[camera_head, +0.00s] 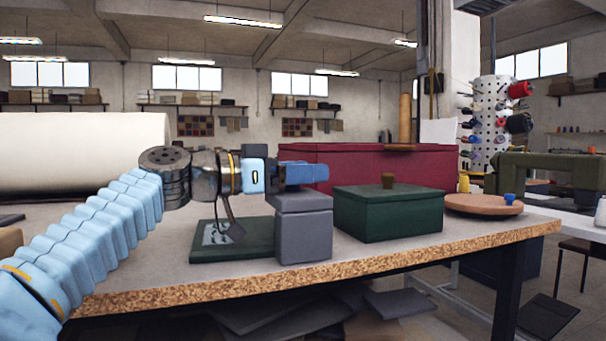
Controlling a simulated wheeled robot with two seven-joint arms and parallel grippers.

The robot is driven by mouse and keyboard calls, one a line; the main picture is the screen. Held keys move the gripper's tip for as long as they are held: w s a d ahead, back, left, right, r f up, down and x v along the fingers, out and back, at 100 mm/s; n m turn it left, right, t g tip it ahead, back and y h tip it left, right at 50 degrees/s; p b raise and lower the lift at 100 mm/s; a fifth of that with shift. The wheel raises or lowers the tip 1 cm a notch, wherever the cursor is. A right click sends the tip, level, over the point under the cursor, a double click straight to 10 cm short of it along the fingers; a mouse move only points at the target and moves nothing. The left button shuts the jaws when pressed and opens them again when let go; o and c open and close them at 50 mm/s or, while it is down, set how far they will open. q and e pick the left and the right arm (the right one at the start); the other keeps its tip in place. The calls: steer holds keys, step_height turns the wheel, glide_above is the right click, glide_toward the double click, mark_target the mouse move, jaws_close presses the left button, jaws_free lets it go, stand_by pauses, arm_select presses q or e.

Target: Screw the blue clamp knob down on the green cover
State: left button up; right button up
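A small blue knob (510,199) stands on a round tan board (470,204) at the right end of the table. My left gripper (308,173) reaches in from the left, pointing right, above a grey box (303,235) and left of the green box. Its blue fingers show side-on, so I cannot tell whether they are open or hold anything. My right gripper is out of view.
A flat dark green piece (260,250) with a pale patch lies left of the grey box, partly behind my wrist. A long red box (420,168) stands behind the green box. The cork-like table edge (420,257) runs along the front. A green sewing machine (550,166) is at right.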

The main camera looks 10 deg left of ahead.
arm_select(q)
steer(key=shift+o, duration=0.5)
steer(key=shift+s+r, duration=0.1)
steer(key=shift+s, duration=0.05)
steer(key=shift+s+a, duration=0.1)
steer(key=shift+a, duration=0.1)
steer(key=v, duration=1.3)
steer(key=shift+b, duration=0.3)
steer(key=shift+a, duration=0.1)
